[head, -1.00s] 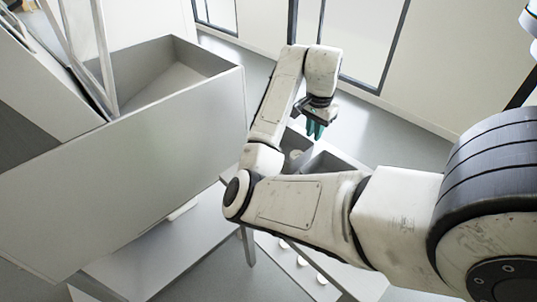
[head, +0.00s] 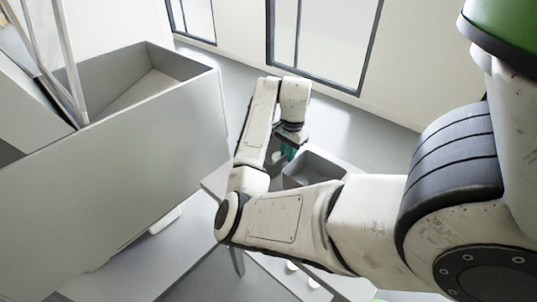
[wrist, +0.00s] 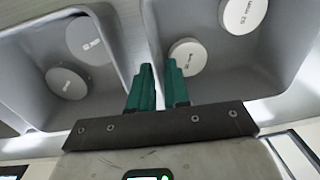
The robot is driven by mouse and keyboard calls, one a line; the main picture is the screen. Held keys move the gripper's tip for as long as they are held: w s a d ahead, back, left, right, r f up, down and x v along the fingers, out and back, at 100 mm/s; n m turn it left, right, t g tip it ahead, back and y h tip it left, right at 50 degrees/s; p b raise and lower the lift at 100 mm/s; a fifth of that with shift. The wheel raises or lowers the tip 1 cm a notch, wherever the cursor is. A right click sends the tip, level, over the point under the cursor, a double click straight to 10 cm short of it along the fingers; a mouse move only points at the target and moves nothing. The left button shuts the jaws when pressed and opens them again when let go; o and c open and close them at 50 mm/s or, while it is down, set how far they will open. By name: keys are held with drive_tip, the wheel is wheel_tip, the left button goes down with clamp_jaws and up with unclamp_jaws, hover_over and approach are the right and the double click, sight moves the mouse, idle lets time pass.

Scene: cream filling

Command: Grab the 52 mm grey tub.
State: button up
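In the wrist view, my gripper (wrist: 159,67) has two green fingers a little apart with nothing between them. The tips are over the divider between two grey bins. The left bin (wrist: 25,105) holds two grey tubs, one at the back (wrist: 88,40) and one nearer (wrist: 66,83). The right bin (wrist: 215,88) holds two paler, whitish tubs, one close to the right fingertip (wrist: 187,57) and one farther right (wrist: 243,14). The lid labels are too small and tilted to read surely, so I cannot tell which tub is 52 mm. In the head view, my gripper (head: 287,152) is partly hidden by my arm.
In the head view, a grey bin (head: 325,163) stands on a table beside my gripper. A large grey open-topped box (head: 130,150) fills the left. Several small white items lie low under my arm. Open floor (head: 365,135) lies toward the windows.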

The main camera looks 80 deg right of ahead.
drive_tip(key=shift+f, duration=0.8)
clamp_jaws()
drive_tip(key=shift+r, duration=0.15)
